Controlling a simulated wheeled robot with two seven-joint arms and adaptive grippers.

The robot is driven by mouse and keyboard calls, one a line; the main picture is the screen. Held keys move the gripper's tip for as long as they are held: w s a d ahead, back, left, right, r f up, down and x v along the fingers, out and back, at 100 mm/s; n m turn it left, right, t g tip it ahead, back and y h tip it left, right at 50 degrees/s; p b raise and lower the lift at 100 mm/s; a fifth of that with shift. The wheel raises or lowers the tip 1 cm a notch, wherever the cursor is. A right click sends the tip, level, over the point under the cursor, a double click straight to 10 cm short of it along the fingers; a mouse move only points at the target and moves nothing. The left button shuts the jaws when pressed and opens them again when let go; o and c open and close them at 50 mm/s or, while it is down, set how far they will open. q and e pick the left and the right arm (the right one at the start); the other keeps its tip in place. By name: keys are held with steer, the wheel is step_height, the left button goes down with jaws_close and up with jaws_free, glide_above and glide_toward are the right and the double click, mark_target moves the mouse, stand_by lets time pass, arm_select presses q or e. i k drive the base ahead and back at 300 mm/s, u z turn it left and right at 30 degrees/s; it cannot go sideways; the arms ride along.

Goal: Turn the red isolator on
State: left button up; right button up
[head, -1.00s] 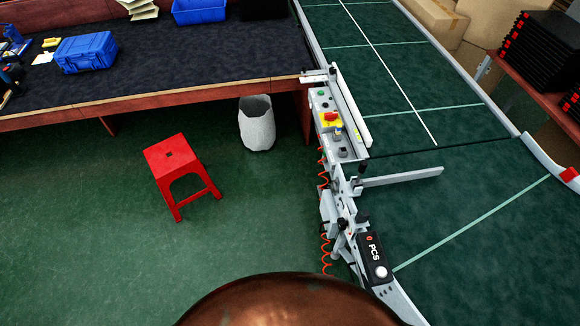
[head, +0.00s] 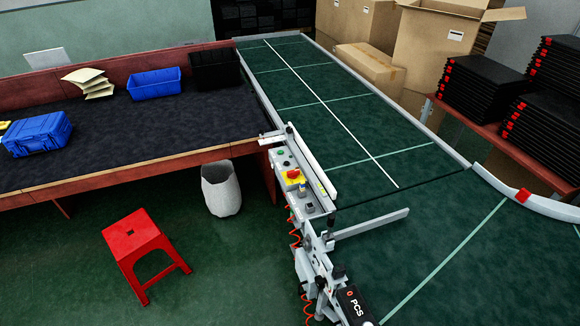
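The red isolator (head: 293,174) is a small red knob on a yellow plate. It sits on the grey control panel (head: 311,206) along the near left edge of the conveyor. A green button (head: 280,152) is above it on the same panel, and a dark knob or switch lies below it. The knob is too small to tell which way it is turned. Neither of my grippers is in view.
The green conveyor (head: 300,94) runs from the back to the lower right. A dark-topped workbench (head: 110,130) is at left, with a blue case (head: 38,133). A red stool (head: 140,245) and a white bin (head: 221,190) stand on open green floor.

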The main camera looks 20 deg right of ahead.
mark_target(292, 174)
steer(key=k, duration=1.3)
steer(key=u, duration=0.75)
steer(key=i, duration=0.95)
steer(key=u, duration=0.6)
steer(key=i, duration=1)
steer(key=z, duration=0.95)
steer(key=i, duration=1.05)
steer(key=z, duration=1)
